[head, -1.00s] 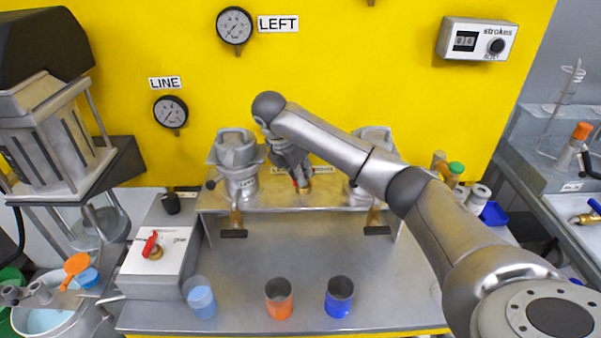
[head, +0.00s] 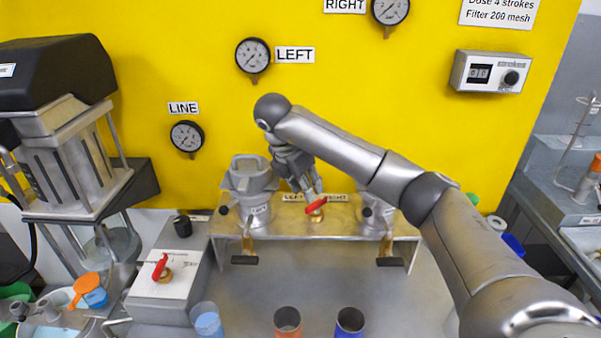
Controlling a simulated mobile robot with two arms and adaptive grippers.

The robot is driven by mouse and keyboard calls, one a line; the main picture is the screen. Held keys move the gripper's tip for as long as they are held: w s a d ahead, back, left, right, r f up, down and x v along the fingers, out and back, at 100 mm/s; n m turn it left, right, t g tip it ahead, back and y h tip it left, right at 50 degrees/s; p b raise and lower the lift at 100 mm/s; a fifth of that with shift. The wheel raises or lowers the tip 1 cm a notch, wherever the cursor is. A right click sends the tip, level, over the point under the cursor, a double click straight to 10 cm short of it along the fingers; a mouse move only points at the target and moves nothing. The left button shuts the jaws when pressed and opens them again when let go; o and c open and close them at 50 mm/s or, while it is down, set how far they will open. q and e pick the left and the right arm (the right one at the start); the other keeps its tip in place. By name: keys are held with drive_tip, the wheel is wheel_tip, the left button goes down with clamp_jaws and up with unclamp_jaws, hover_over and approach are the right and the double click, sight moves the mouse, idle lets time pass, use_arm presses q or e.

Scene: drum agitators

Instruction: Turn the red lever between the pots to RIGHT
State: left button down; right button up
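The red lever (head: 316,206) sits on a brass valve (head: 316,217) between the left pot (head: 250,182) and the right pot (head: 377,212), on the metal shelf. It slants, with its right end higher. A LEFT/RIGHT label strip lies behind it, partly covered. My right gripper (head: 313,194) points down, with its fingertips just above the lever or touching it; I cannot tell which. Its finger gap is too small to judge. My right arm hides part of the right pot. My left gripper is out of view.
A panel with another red lever (head: 160,267) stands at the left. A blue cup (head: 207,322), an orange cup (head: 287,322) and a dark blue cup (head: 349,322) stand in front. Black pedals hang below the shelf. The metal counter (head: 315,275) between is clear.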

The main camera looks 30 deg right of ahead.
drive_tip(key=shift+v, duration=2.75)
drive_tip(key=shift+f, duration=0.1)
